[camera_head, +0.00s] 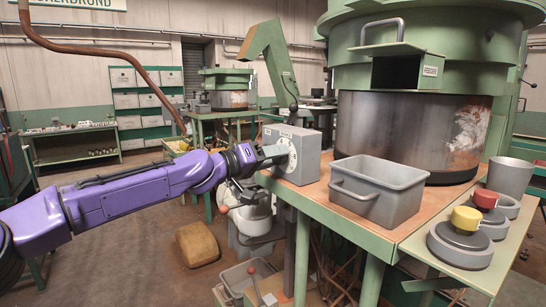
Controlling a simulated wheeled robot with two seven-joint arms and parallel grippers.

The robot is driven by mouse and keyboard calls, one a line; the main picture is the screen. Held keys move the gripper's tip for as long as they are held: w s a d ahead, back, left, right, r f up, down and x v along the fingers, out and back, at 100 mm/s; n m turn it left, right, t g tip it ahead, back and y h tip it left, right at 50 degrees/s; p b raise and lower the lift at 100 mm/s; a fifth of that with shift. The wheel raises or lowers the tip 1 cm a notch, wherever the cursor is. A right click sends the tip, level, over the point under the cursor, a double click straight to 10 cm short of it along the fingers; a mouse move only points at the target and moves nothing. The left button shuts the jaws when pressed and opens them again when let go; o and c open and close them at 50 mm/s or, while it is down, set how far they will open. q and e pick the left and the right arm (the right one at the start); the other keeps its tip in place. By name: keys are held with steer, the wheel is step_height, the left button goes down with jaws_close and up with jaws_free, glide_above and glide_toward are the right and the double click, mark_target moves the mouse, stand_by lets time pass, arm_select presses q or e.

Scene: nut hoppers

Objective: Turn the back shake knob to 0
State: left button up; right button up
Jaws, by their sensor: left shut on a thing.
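A grey control box (312,160) stands at the left edge of the green-framed table. Its left face bears a round pale dial (286,160). My left gripper (280,150) reaches in from the left and is shut on the knob at the middle of this dial. The knob itself is hidden by the fingers, and the dial's marks and the pointer's setting are too small to read. My right gripper is not in view.
A grey bin (376,205) stands on the table in front of a large green and steel hopper (405,130). Weights with yellow and red knobs sit on a side shelf (440,277). A lever with a black ball (293,107) rises by the box.

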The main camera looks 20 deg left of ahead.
arm_select(q)
steer(key=shift+f+n+p, duration=0.15)
steer(key=shift+n+p, duration=1.4)
steer(key=shift+n, duration=3.7)
steer(key=shift+f+n+p, duration=0.1)
steer(key=shift+n+p, duration=1.4)
steer(key=shift+n, duration=3.75)
steer(key=o, duration=1.1)
steer(key=shift+c, duration=0.2)
